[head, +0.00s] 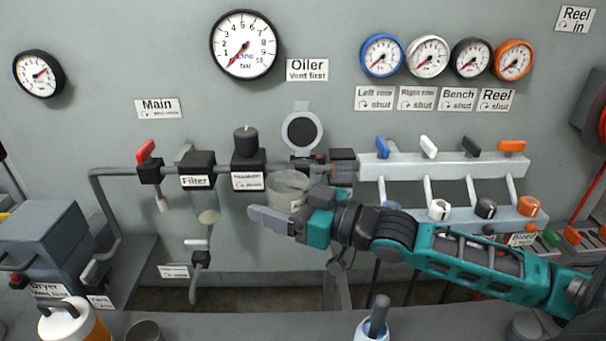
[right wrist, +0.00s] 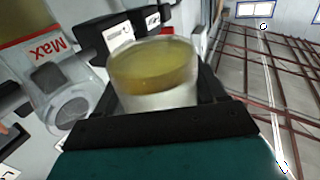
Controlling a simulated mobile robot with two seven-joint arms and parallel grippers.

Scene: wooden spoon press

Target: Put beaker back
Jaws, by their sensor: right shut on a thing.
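In the right wrist view the beaker (right wrist: 155,90) sits between the dark fingers and holds yellow liquid. Its lower part is hidden by the gripper. My left gripper is in neither view.
The filter (head: 198,182) and a black-knobbed regulator (head: 247,160) are left of the beaker. A round grey ring (head: 302,131) stands above it. Valves and a manifold (head: 445,165) lie to the right. A bench edge (head: 240,325) runs along the bottom, with a blue-white bottle (head: 373,322).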

